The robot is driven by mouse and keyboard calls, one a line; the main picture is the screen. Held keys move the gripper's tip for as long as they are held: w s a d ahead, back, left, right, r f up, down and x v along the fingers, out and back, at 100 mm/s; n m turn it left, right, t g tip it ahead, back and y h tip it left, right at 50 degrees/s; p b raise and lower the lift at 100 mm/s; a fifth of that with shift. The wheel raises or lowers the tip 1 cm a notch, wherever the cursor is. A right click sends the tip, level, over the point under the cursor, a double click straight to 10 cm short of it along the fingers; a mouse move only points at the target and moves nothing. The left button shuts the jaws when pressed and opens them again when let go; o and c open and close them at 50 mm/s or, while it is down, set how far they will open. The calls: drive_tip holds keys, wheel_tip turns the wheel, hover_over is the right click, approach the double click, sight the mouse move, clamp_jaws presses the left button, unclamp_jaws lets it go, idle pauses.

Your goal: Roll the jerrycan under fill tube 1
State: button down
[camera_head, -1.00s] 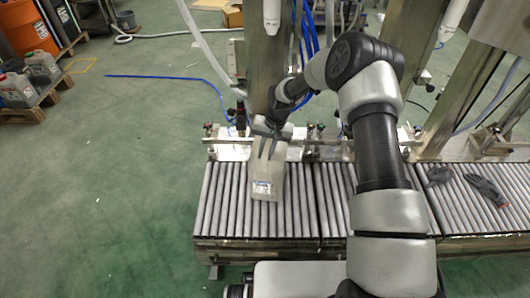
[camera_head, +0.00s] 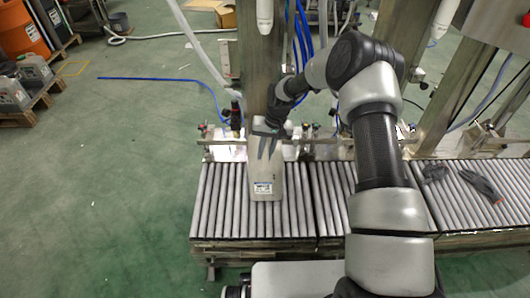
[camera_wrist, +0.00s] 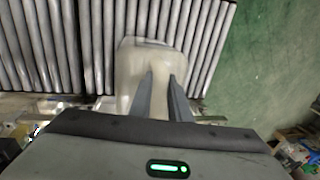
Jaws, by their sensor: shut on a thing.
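A pale jerrycan (camera_head: 264,178) with a label on its near side stands on the left part of the roller conveyor (camera_head: 215,215). My gripper (camera_head: 267,146) is at its top from above, and its fingers are shut on the jerrycan. In the wrist view the two fingers (camera_wrist: 161,95) lie over the pale jerrycan (camera_wrist: 150,58), whose handle is hidden. A white fill tube (camera_head: 264,15) hangs above and behind the jerrycan at the top of the head view. A second white tube (camera_head: 446,15) hangs farther right. I cannot tell which tube is number 1.
A steel post (camera_head: 260,65) and a guide rail with fittings (camera_head: 225,145) stand just behind the rollers. Gloves (camera_head: 480,186) lie on the right rollers. Other jerrycans (camera_head: 35,70) stand on a pallet at left. The left floor is mostly clear.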

drive_tip(key=c, duration=1.6)
unclamp_jaws()
drive_tip(key=s+d+r+t+h+p, duration=0.1)
drive_tip(key=s+d+r+p, duration=0.15)
drive_tip(key=r, duration=1.15)
drive_tip(key=s+d+r+p, duration=0.1)
drive_tip(key=s+d+r, duration=0.25)
drive_tip(key=r, duration=1.15)
drive_tip(key=s+d+r+t+h, duration=0.1)
drive_tip(key=s+d+r+t, duration=0.15)
drive_tip(key=s+r, duration=0.65)
drive_tip(key=s+d+r+t, duration=0.1)
drive_tip(key=s+d+r, duration=0.1)
drive_tip(key=s, duration=0.7)
drive_tip(key=s+d+r+t, duration=0.1)
drive_tip(key=s+d+r, duration=0.15)
drive_tip(key=s, duration=0.75)
drive_tip(key=r+p, duration=1.8)
drive_tip(key=shift+w+r+p, duration=0.3)
drive_tip(key=shift+w+p, duration=0.05)
drive_tip(key=shift+w, duration=0.05)
